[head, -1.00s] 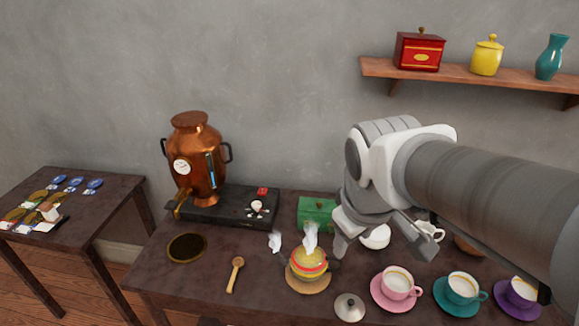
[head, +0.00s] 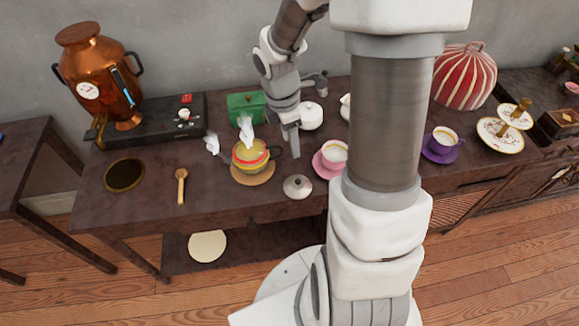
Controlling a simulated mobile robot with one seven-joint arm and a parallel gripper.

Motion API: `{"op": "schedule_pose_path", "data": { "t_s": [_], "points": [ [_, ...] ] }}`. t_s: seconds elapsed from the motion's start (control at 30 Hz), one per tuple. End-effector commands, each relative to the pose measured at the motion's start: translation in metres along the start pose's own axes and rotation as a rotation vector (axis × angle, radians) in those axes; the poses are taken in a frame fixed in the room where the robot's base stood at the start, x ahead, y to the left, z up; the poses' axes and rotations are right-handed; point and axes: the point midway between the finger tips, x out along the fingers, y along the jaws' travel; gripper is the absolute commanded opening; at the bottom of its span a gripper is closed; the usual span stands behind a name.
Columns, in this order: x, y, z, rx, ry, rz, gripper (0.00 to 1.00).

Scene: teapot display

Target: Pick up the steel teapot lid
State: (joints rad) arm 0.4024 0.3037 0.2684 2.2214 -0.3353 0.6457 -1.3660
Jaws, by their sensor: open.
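The steel teapot lid (head: 297,187) is a small grey dome with a dark knob. It lies on the dark table near the front edge, right of the striped teapot. My gripper (head: 307,122) is open and empty, its fingers spread apart above the table, behind the lid in the picture. One finger hangs just behind the lid; I cannot tell its height. The lid is fully visible and not touched.
A pink cup (head: 333,152) on a saucer stands close right of the lid. A white bowl (head: 312,117) and a green box (head: 247,106) stand behind. A wooden spoon (head: 181,187) and copper urn (head: 100,80) are left. My arm hides part of the table at right.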

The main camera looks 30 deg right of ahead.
Motion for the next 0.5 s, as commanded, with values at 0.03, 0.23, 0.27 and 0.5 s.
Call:
{"op": "schedule_pose_path", "data": {
  "t_s": [0.03,0.23,0.27,0.5],
  "points": [
    [0.012,-0.001,-0.001,-0.002,0.000,-0.006,0.56],
    [0.057,-0.002,-0.001,0.001,0.000,-0.006,0.56],
    [0.063,-0.002,-0.001,0.000,0.000,-0.006,0.56],
    [0.105,-0.002,-0.001,0.001,0.000,-0.004,0.56]
  ]
}}
